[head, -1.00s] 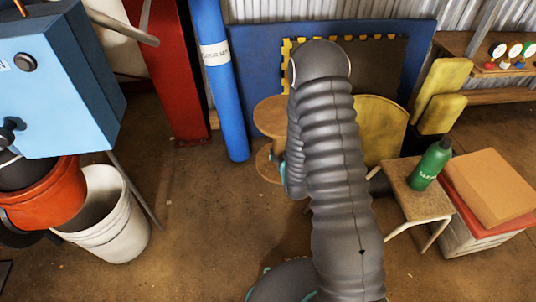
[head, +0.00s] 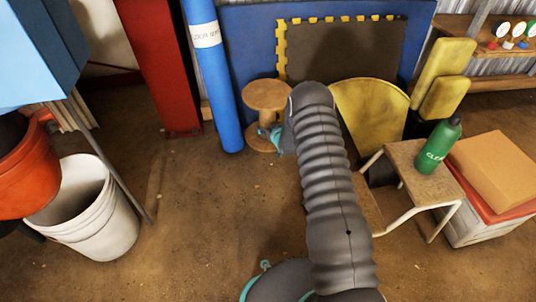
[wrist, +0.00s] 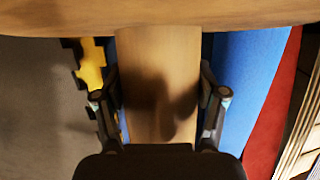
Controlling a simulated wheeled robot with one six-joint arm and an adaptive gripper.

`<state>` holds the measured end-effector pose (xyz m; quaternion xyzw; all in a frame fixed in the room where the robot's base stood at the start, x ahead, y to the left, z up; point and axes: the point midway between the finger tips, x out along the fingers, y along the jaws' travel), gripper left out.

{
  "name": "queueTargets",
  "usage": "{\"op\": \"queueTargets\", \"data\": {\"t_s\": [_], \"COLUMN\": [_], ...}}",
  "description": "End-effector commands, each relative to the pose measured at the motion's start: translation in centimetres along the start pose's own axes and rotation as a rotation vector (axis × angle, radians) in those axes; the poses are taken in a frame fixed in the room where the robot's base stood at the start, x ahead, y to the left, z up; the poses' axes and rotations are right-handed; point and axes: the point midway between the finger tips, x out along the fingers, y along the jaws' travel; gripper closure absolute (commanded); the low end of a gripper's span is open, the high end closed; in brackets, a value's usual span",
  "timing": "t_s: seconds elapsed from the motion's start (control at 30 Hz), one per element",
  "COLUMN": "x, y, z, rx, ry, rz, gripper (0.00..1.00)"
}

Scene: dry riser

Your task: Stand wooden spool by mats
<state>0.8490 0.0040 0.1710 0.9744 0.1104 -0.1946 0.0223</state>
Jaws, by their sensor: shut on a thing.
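The wooden spool (head: 268,94) stands upright in front of the mats, its lower flange low against the floor. Whether it rests there I cannot tell for sure. In the wrist view its core (wrist: 158,60) runs between the fingers, with a flange across the top. My gripper (head: 272,134) is shut on the core from the right; the wrist view shows a finger (wrist: 158,92) on each side. The mats lean on the corrugated wall: a large blue mat (head: 420,40) behind a dark mat (head: 345,50) with yellow toothed edging. My arm hides part of the floor.
A blue roll (head: 215,80) stands close left of the spool, beside a red post (head: 160,70). A yellow chair back (head: 370,105) and a stool (head: 405,165) with a green bottle (head: 438,146) are right. A white bucket (head: 85,210) stands left. Middle-left floor is clear.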

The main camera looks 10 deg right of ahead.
Motion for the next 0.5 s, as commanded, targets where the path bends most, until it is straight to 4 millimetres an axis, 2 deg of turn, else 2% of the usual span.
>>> {"op": "queueTargets", "data": {"t_s": [0.2,0.5], "x": [1.5,3.2], "y": [0.5,0.5], "z": [0.6,4.7], "rx": [-0.004,-0.004], "ry": [0.005,0.005], "rz": [-0.009,-0.009], "gripper": [0.99,0.99]}}
